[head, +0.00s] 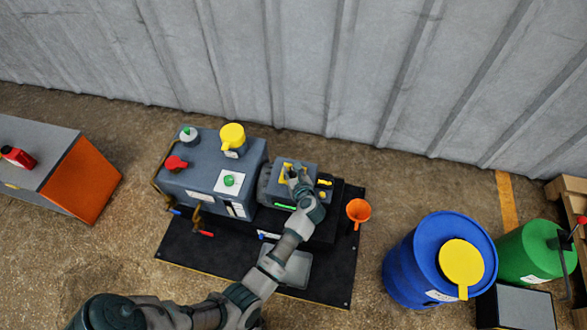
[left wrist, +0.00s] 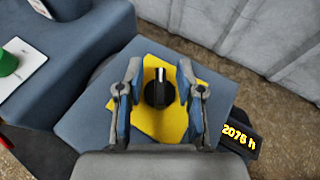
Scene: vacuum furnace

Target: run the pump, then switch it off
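The pump (head: 229,171) is a blue-grey machine on a black mat, with a smaller motor block (head: 270,187) at its right. A black rotary switch (left wrist: 158,90) with a white mark pointing up sits on a yellow plate (left wrist: 146,66) on top of that block. My left gripper (left wrist: 157,82) is open, its two fingers on either side of the switch, with gaps visible. In the head view my left gripper (head: 296,180) is over the block and hides the switch. A display (left wrist: 238,139) reading "2076 h" is at the block's right. My right gripper is not in view.
A blue drum (head: 408,262) and a green drum (head: 524,252) are further right. A grey and orange cabinet (head: 82,180) is at left. A corrugated wall (head: 300,70) runs behind.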

